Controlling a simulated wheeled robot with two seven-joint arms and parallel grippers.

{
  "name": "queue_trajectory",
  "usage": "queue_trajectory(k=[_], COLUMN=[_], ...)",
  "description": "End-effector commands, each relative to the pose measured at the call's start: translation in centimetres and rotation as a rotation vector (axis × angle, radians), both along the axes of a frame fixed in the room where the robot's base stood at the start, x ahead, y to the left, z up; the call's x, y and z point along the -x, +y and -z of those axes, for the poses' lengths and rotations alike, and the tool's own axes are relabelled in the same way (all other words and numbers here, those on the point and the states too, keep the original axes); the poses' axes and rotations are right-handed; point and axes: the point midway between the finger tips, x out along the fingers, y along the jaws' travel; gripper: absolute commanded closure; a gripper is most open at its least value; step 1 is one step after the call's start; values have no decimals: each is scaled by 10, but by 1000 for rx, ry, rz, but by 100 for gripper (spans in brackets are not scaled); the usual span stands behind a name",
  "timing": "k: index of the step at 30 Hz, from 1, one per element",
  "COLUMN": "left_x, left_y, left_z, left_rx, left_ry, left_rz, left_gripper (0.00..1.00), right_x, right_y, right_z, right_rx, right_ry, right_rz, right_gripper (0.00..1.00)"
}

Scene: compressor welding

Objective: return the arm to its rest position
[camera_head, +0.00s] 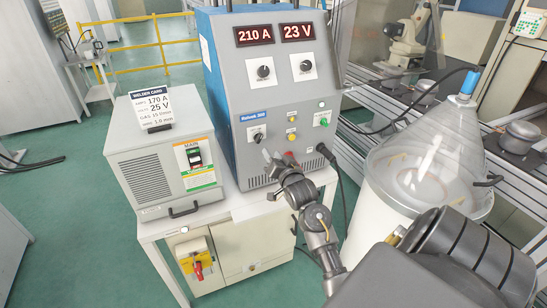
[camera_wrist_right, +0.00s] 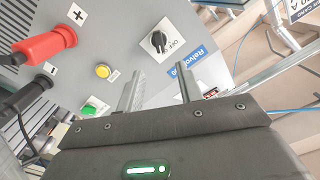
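My right gripper (camera_head: 270,174) is in front of the lower part of the blue-grey welding power source in the head view, its arm coming in from the lower right. In the right wrist view its two fingers (camera_wrist_right: 158,88) are apart, with nothing between them. They point at the panel (camera_wrist_right: 125,20) near the black OFF knob (camera_wrist_right: 157,42); whether they touch the panel I cannot tell. My left gripper is in neither view.
The power source (camera_head: 226,85) reads 210 A and 23 V. Left of it stands a welder box (camera_head: 150,175) with a card. A clear-topped white drum (camera_head: 375,225) is close to my arm. A red plug (camera_wrist_right: 45,47) and a yellow button (camera_wrist_right: 103,70) are on the panel.

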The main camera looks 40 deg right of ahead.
Motion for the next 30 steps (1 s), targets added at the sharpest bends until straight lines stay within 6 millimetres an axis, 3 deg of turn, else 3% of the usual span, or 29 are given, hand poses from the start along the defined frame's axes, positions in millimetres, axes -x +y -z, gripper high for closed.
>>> queue_trajectory(k=[18, 22, 26, 30], left_x=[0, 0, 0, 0], left_y=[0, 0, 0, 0], left_z=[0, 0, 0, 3], left_rx=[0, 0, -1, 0], left_ry=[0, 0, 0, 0], left_rz=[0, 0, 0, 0], left_gripper=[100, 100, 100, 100], right_x=[0, -1, -16, -14], right_y=[0, -1, 8, 40], right_z=[0, 1, 71, 179], right_rx=[2, 77, 149, 203], right_ry=[1, 17, 163, 365], right_rz=[0, 3, -30, -115], right_gripper=[64, 64, 64, 64])
